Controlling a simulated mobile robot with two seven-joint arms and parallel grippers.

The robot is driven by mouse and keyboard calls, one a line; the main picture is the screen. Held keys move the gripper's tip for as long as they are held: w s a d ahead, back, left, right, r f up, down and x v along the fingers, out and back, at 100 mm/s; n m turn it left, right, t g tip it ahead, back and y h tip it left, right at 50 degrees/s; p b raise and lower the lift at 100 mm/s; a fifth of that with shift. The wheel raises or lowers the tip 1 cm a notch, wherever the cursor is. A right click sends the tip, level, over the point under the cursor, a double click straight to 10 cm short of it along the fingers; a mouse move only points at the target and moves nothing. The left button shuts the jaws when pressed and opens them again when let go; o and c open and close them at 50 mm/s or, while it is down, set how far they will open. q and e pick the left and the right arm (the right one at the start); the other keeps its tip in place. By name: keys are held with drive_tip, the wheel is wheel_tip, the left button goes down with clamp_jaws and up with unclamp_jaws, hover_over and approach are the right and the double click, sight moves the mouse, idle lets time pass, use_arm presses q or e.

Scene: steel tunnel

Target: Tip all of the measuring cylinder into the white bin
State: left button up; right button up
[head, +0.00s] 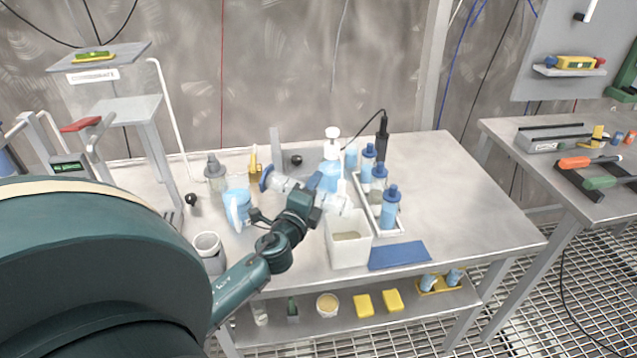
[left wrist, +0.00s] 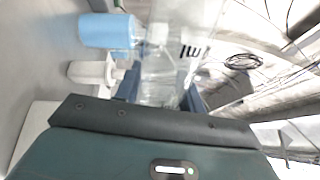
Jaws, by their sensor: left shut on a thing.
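My left gripper (head: 316,190) is shut on the clear measuring cylinder (head: 283,184), above the table. The cylinder lies nearly level, its blue foot to the left and its other end to the right, slightly lower. That right end is over or close to the back rim of the white bin (head: 349,252). In the left wrist view the clear cylinder (left wrist: 162,60) with "ml" lettering shows between the fingers. I cannot tell what is inside the cylinder or see any stream. The bin's floor looks tan. My right gripper is not in view.
A white tray (head: 390,231) of blue-capped bottles stands right of the bin, beside a blue mat (head: 399,255). A blue jug (head: 237,209), a pale cup (head: 207,246) and a pump bottle (head: 332,160) stand close by. The table's right side is clear.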

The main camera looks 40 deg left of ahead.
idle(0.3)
use_arm(q)
drive_tip(key=shift+a+f+n+b, duration=0.15)
drive_tip(key=shift+f+n+b, duration=0.45)
drive_tip(key=shift+b, duration=0.2)
drive_tip(key=shift+s+a+f+n+b, duration=0.15)
drive_tip(key=shift+n+b, duration=0.15)
drive_tip(key=shift+n, duration=0.15)
drive_tip(key=shift+a+f+n+b, duration=0.15)
drive_tip(key=shift+n+b, duration=0.1)
drive_tip(key=shift+n, duration=0.2)
drive_tip(key=shift+d, duration=0.1)
drive_tip(key=n, duration=0.2)
drive_tip(key=n+b, duration=0.1)
drive_tip(key=n, duration=0.2)
drive_tip(key=shift+f, duration=0.4)
